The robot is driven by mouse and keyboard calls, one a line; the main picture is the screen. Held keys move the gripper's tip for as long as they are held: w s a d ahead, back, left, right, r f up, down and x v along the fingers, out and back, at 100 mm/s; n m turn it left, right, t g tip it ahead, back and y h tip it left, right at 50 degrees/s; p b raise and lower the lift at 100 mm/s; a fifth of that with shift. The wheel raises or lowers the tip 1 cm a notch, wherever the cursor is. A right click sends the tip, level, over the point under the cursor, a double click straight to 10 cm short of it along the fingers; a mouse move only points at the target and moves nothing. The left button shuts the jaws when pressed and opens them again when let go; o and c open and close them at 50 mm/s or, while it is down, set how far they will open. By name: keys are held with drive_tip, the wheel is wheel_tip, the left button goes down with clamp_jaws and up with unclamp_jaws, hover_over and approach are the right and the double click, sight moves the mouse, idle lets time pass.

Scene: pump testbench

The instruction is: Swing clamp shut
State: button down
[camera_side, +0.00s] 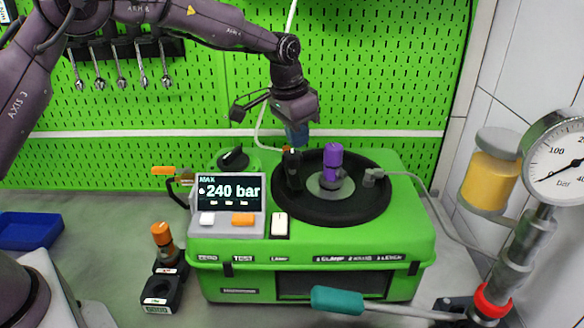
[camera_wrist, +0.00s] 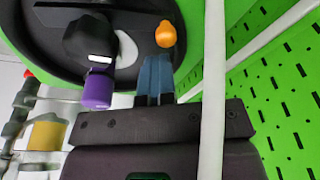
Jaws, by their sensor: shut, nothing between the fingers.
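The green test bench (camera_side: 310,250) carries a round black plate (camera_side: 362,209) with an upright purple part (camera_side: 333,162) near its middle. A dark upright piece (camera_side: 292,172), which looks like the clamp, stands at the plate's left edge, apart from the purple part. My gripper (camera_side: 297,138) is shut and empty, with blue fingers pointing down just above this dark piece. In the wrist view, my blue fingers (camera_wrist: 155,62) are together beside an orange knob (camera_wrist: 166,34). A black piece with a white mark (camera_wrist: 90,42) and the purple part (camera_wrist: 97,90) are left of them. I cannot tell whether fingers and knob touch.
A display box (camera_side: 228,205) reads 240 bar at the bench's front left. A pressure gauge (camera_side: 560,165) and a teal-handled lever (camera_side: 338,300) are at the right and front. A pale cable (camera_wrist: 212,90) crosses close to my gripper. A green pegboard (camera_side: 390,70) stands behind.

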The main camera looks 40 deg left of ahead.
sight(284, 146)
drive_tip(key=shift+s+a+f+g, duration=0.3)
drive_tip(key=shift+s+a+f, duration=0.65)
drive_tip(key=shift+a, duration=0.1)
drive_tip(key=shift+s+a, duration=0.35)
drive_tip(key=shift+s, duration=0.4)
drive_tip(key=shift+s+r, duration=0.15)
drive_tip(key=shift+d+r, duration=0.1)
drive_tip(key=shift+d, duration=0.05)
drive_tip(key=shift+s, duration=1.15)
drive_tip(key=shift+s+d, duration=0.1)
